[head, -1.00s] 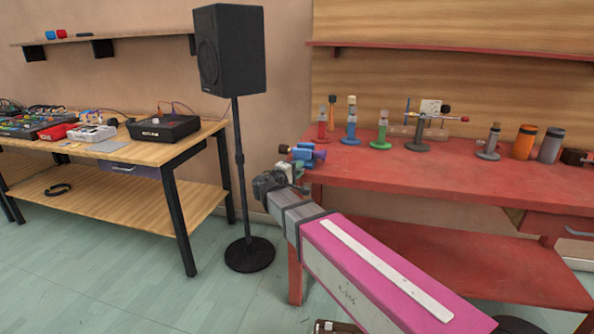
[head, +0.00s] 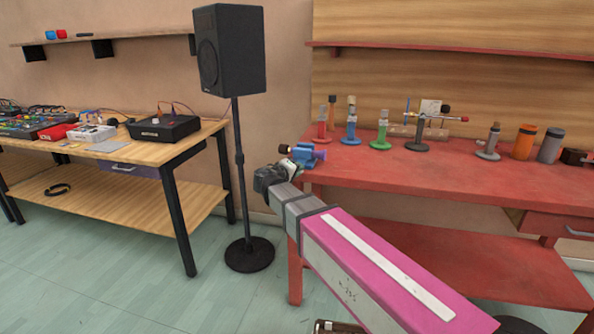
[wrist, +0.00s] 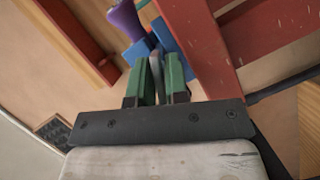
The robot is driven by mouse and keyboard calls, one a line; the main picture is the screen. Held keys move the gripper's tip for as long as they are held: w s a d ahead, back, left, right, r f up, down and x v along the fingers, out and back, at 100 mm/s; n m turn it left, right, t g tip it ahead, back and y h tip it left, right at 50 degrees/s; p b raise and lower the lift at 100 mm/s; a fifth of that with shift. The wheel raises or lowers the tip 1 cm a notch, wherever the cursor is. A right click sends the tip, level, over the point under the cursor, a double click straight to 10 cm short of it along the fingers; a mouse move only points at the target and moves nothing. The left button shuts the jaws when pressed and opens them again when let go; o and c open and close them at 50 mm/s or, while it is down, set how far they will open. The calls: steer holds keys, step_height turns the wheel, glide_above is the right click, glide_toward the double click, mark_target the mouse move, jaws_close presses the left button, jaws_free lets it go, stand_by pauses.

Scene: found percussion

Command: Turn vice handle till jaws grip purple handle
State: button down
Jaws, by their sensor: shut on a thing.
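The blue vice (head: 303,152) is at the left front corner of the red bench. A purple handle (head: 320,155) sticks out at its right side. In the wrist view the blue vice (wrist: 168,35) is beyond my fingertips and the purple handle (wrist: 125,20) is at the top. My gripper (wrist: 157,72) has green fingers shut on a grey bar, the vice handle (wrist: 156,80), just below the blue body. In the head view my wrist hides most of the fingers. I cannot tell whether the vice jaws touch the purple handle.
The red bench (head: 420,170) carries several coloured stands along its back, with an orange pot (head: 524,142) at the right. A black speaker (head: 230,50) on a stand is close to the left of my gripper.

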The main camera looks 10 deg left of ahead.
steer(key=m+y, duration=0.1)
steer(key=m, duration=0.2)
steer(key=shift+m+g+y, duration=0.3)
steer(key=shift+y, duration=0.1)
steer(key=shift+m+g+y, duration=0.3)
steer(key=shift+m+y, duration=0.6)
steer(key=shift+m, duration=0.6)
steer(key=c, duration=1.5)
jaws_free()
steer(key=shift+o, duration=0.2)
steer(key=v, duration=1.1)
steer(key=shift+d+f, duration=0.15)
steer(key=shift+d, duration=0.05)
